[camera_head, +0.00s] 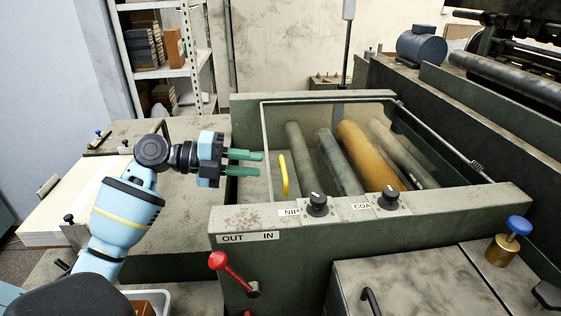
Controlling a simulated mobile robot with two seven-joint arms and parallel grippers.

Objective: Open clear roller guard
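The clear roller guard (375,112) is a transparent panel in a thin frame, lying closed over the rollers in the green machine. A yellow handle (283,175) stands at its left side. Under the guard are grey rollers and an orange-brown roller (368,156). My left gripper (262,163) is open and empty, its two green fingers pointing right toward the yellow handle, with a small gap between fingertips and handle. My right gripper is not in view.
The machine's front rail (440,207) carries two black knobs (317,204). A red-knobbed lever (218,261) sits below the OUT/IN label. A brass pot with a blue knob (519,225) stands at right. Shelves (165,72) stand behind.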

